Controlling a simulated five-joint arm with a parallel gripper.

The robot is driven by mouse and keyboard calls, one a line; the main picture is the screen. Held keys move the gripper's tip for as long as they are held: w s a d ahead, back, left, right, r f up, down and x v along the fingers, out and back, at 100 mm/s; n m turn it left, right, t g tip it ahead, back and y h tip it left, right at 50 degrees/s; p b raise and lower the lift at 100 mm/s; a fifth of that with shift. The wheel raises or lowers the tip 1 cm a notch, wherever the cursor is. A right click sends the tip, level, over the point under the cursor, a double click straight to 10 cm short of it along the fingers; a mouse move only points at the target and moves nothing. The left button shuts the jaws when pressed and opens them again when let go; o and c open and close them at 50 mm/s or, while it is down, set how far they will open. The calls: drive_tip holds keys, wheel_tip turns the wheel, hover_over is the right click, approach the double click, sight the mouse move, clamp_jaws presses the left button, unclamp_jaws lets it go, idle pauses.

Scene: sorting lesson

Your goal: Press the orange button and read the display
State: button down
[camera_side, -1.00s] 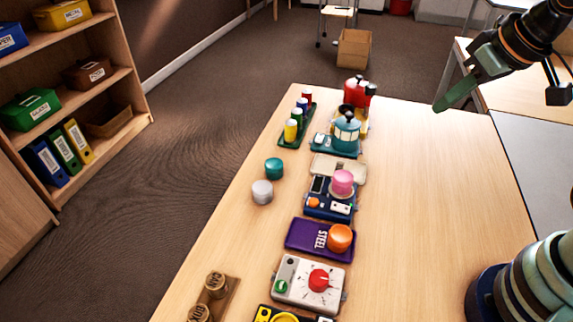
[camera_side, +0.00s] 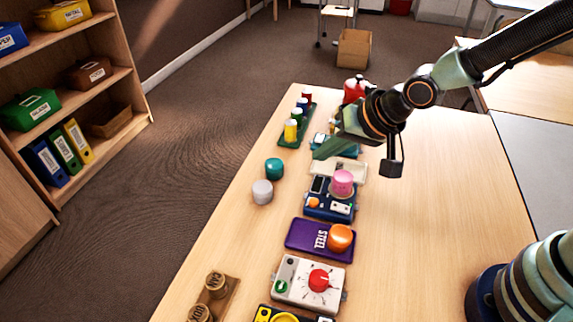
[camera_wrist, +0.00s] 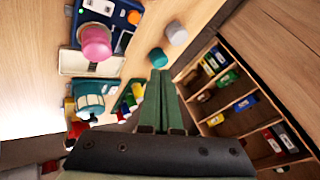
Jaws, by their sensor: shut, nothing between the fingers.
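A dark blue device (camera_side: 325,210) stands on the table, with a small orange button (camera_side: 314,202) and a dark display (camera_side: 318,185) on its top. I cannot read anything on the display. In the wrist view the orange button (camera_wrist: 134,17) and the display (camera_wrist: 123,42) show near the top edge. A pink cylinder (camera_side: 342,182) stands on the device's far right part. My gripper (camera_side: 320,152) is shut and empty, in the air over the row, beyond the device and hiding part of the teal item. Its fingers (camera_wrist: 160,76) also show in the wrist view.
A purple STEEL tray (camera_side: 298,236) bears an orange cylinder (camera_side: 340,238). A white box with a red dial (camera_side: 319,280) is nearer. Teal (camera_side: 274,168) and grey (camera_side: 262,191) cylinders stand left of the device. The table's right half is clear.

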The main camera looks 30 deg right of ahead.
sight(316, 204)
drive_tip(key=shift+a+f, duration=0.4)
drive_tip(key=shift+a, duration=0.2)
drive_tip(key=shift+f, duration=0.15)
drive_tip(key=shift+f, duration=4.25)
drive_tip(key=shift+f, duration=0.15)
drive_tip(key=shift+d+f, duration=0.1)
drive_tip(key=shift+f, duration=0.2)
drive_tip(key=shift+f, duration=0.45)
drive_tip(key=shift+r, duration=0.9)
